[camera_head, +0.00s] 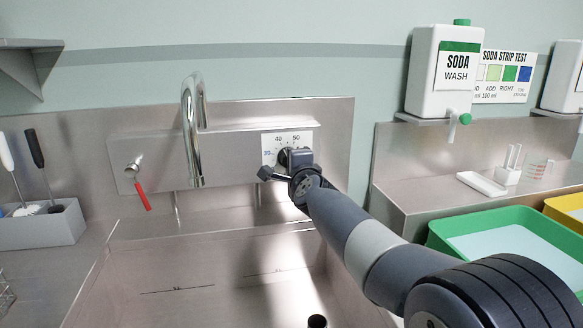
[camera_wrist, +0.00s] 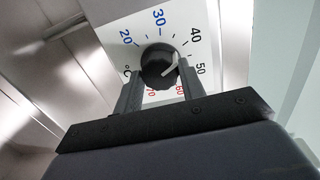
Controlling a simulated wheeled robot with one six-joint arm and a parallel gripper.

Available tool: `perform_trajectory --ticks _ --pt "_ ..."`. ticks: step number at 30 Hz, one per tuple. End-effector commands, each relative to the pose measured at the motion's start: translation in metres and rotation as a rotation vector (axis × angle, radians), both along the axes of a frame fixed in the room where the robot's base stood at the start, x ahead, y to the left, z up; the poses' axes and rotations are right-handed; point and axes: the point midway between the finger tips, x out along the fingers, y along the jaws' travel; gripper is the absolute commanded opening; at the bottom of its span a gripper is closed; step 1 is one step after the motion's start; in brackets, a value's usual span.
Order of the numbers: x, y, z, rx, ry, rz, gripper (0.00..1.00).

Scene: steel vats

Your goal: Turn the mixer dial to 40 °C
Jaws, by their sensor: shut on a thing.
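The mixer dial plate (camera_head: 268,141) is white and sits on the steel wall panel right of the tap, with 30, 40 and 50 showing. In the wrist view the plate (camera_wrist: 190,18) shows blue, black and red numbers around a round black knob (camera_wrist: 153,60). The knob's white pointer line (camera_wrist: 173,64) appears to point between 40 and 50. My gripper (camera_wrist: 158,70) is shut on the knob, one finger on each side. In the head view my gripper (camera_head: 291,160) covers the lower part of the dial and most of the knob.
A tall curved tap (camera_head: 193,125) stands close left of the dial, with a red-handled valve (camera_head: 140,193) farther left. The steel vat (camera_head: 215,285) below is open. A soda wash bottle (camera_head: 436,85) and a green tray (camera_head: 450,243) are at right.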

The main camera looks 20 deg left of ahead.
Motion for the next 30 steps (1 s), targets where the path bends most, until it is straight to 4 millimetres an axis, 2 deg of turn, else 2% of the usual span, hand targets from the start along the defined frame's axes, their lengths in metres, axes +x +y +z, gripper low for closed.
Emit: perform_trajectory --ticks 16,17,18,25,30 --pt "0.0004 -0.0005 0.0001 0.023 0.013 -0.001 0.15" --pt "0.0004 -0.0005 0.0001 0.023 0.013 -0.001 0.39" --pt "0.0004 -0.0005 0.0001 0.023 0.013 -0.001 0.42" --pt "0.0003 -0.0003 0.0000 0.022 0.014 -0.001 0.60" --pt "0.0002 -0.0002 0.0000 0.022 0.014 -0.001 0.60"
